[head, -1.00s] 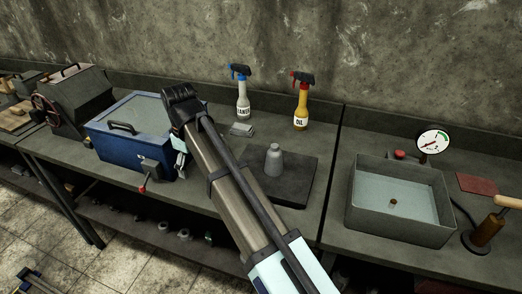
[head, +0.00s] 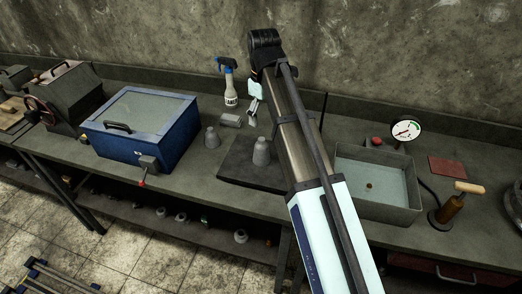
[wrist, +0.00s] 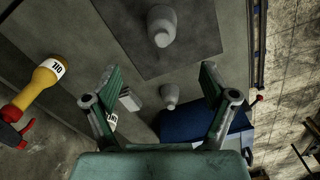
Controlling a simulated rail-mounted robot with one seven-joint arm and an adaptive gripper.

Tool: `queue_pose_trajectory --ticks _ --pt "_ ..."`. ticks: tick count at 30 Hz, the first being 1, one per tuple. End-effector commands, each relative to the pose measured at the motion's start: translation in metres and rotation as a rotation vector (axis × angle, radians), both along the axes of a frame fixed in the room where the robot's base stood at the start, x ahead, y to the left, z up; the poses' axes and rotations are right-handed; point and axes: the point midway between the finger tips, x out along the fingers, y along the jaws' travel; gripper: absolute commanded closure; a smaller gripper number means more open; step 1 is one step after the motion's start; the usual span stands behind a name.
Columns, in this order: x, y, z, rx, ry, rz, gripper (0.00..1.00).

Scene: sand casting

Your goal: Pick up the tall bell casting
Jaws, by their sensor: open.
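Two grey bell-shaped castings stand upright. The taller-looking one (head: 261,151) is on a dark square plate (head: 236,172); it shows at the top of the wrist view (wrist: 162,27). The smaller-looking one (head: 212,138) stands on the bench between the blue box and the plate; it shows in the wrist view (wrist: 169,97) beyond the space between my fingers. My gripper (wrist: 157,72) is open and empty, above the bench and touching neither casting. In the head view, my arm hides most of it.
A blue lidded box (head: 145,125) stands left of the castings. A small grey block (head: 230,120) and a cleaner spray bottle (head: 230,88) are behind them. The yellow oil bottle (wrist: 42,80) shows in the wrist view. A water tray (head: 375,208) and gauge (head: 405,131) stand right.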

Motion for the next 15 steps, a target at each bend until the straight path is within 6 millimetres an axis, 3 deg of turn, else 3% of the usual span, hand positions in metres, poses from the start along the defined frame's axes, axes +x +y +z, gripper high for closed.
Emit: queue_pose_trajectory --ticks 9,15 --pt "-0.002 0.0 -0.055 0.0 0.001 0.0 0.16" --pt "-0.001 0.001 -0.076 0.0 0.0 0.0 0.16"
